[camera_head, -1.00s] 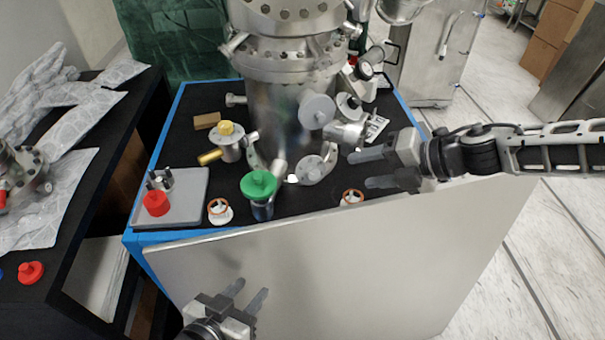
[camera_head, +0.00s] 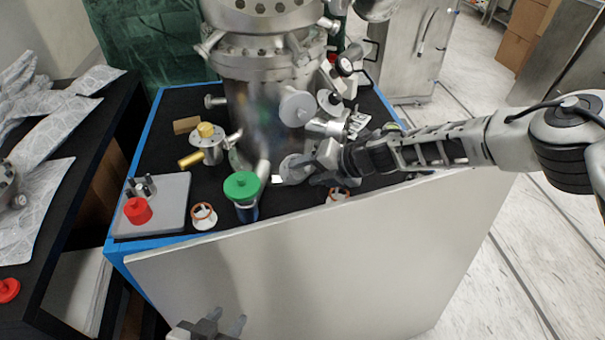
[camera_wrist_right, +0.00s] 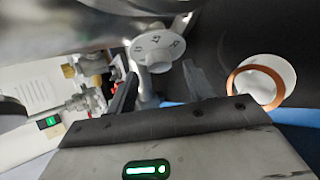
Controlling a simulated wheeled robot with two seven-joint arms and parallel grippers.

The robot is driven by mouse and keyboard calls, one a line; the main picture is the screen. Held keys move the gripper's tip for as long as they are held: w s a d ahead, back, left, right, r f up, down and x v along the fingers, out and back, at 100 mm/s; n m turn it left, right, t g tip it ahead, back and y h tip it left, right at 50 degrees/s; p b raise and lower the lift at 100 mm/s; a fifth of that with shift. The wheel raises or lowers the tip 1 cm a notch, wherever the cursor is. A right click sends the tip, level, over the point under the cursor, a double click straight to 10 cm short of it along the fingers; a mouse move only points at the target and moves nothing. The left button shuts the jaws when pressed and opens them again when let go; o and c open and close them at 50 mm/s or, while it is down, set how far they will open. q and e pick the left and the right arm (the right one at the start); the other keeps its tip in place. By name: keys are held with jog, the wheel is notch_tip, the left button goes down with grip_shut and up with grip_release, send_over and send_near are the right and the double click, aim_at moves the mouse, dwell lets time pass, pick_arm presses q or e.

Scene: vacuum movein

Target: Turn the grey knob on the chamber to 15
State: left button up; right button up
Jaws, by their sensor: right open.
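The steel chamber (camera_head: 265,115) stands at the back of the black-topped table. A round grey knob (camera_head: 291,168) sits low on its front. In the right wrist view the knob (camera_wrist_right: 158,47) shows a light face with number marks, too small to read surely. My right gripper (camera_head: 310,168) is beside the knob and partly covers it. In the wrist view its fingers (camera_wrist_right: 160,72) are apart, with the knob just beyond and between them; contact cannot be told. My left gripper (camera_head: 224,323) is open and empty, low in front of the table's panel.
A green-topped part (camera_head: 242,187) stands left of the knob. White parts with orange rings lie near the front edge, one left (camera_head: 204,217) and one under my right gripper (camera_wrist_right: 262,82). A grey plate (camera_head: 170,212) bears a red part (camera_head: 138,211). A second round disc (camera_head: 297,107) sits higher on the chamber.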

aim_at(297, 172)
pick_arm(q)
jog(key=shift+d, duration=0.1)
pick_arm(e)
jog(key=shift+x, duration=1.15)
jog(key=c, duration=1)
jog(key=shift+f+m+y+b, duration=0.3)
jog(key=shift+m+y+b, duration=0.3)
jog(key=shift+b, duration=0.25)
jog(key=shift+o, duration=0.2)
jog(key=shift+r+m, duration=0.1)
jog(key=shift+m, duration=0.3)
jog(key=shift+r, duration=0.1)
pick_arm(q)
jog(key=shift+d+f, duration=0.1)
jog(key=shift+f, duration=0.4)
pick_arm(e)
jog(key=o, duration=1)
jog(key=shift+c, duration=0.2)
